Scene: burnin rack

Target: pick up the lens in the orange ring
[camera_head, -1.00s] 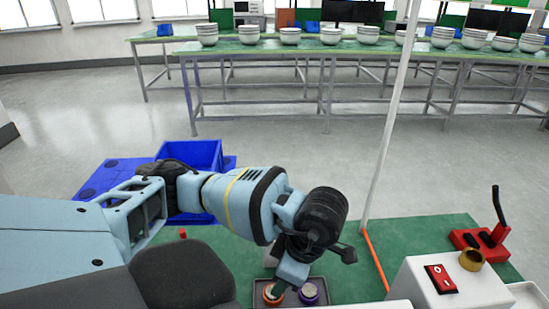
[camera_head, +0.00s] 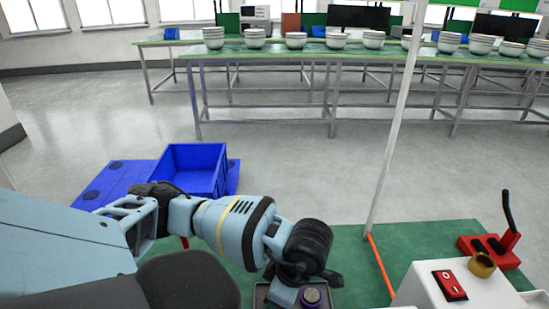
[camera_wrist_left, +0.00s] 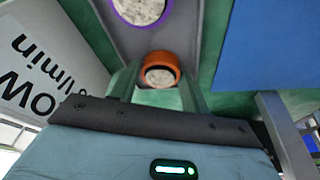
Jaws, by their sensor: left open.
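The lens in the orange ring (camera_wrist_left: 160,70) is in the grey tray (camera_wrist_left: 190,25) in the left wrist view. My left gripper (camera_wrist_left: 161,84) is open, with one finger on each side of the orange ring. I cannot tell whether the fingers touch it. A second lens in a purple ring (camera_wrist_left: 142,10) is just beyond it. In the head view the purple ring (camera_head: 311,296) shows beside my left gripper (camera_head: 284,298), and my gripper and wrist hide the orange ring. My right gripper is not in view.
A white box with a red switch (camera_head: 450,285) and a red lever press (camera_head: 490,246) stand at the right of the green bench (camera_head: 345,245). A white post (camera_head: 390,140) rises from its far edge. A blue bin (camera_head: 195,168) is beyond, at left.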

